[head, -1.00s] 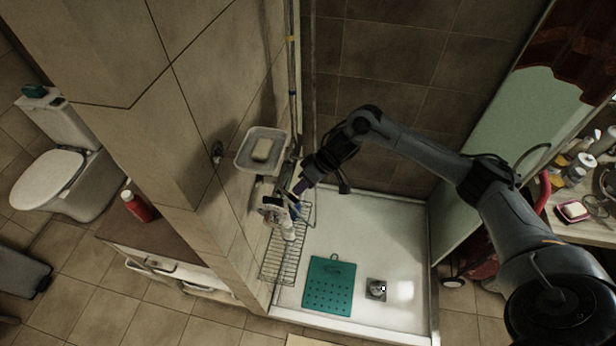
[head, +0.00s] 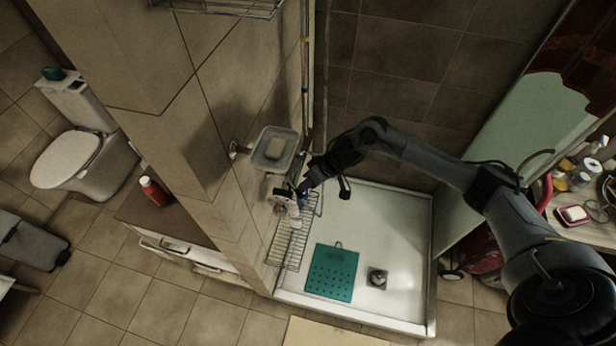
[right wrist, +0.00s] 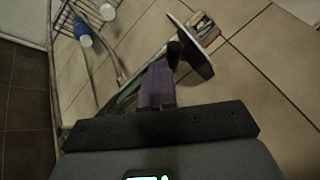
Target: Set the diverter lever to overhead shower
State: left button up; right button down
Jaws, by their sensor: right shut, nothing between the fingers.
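The shower fitting on the tiled wall shows in the head view as a small pale plate (head: 284,194) below the soap dish. In the right wrist view, a dark plate with a pale rim (right wrist: 190,46) stands out from the tiles. I cannot make out the diverter lever or its setting; my gripper covers part of this area. My right gripper (head: 303,188) is at the fitting, shut and empty. Its purple fingers (right wrist: 158,84) show in the wrist view, close beside the plate; whether they touch it I cannot tell. My left gripper is not in view.
A wire rack (head: 284,256) with bottles hangs below, also visible in the wrist view (right wrist: 62,22). A teal mat (head: 332,273) lies in the white shower tray (head: 402,232). The space right of the wall is open.

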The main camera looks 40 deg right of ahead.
jog(key=shift+s+a, duration=0.1)
jog(key=shift+a, duration=0.3)
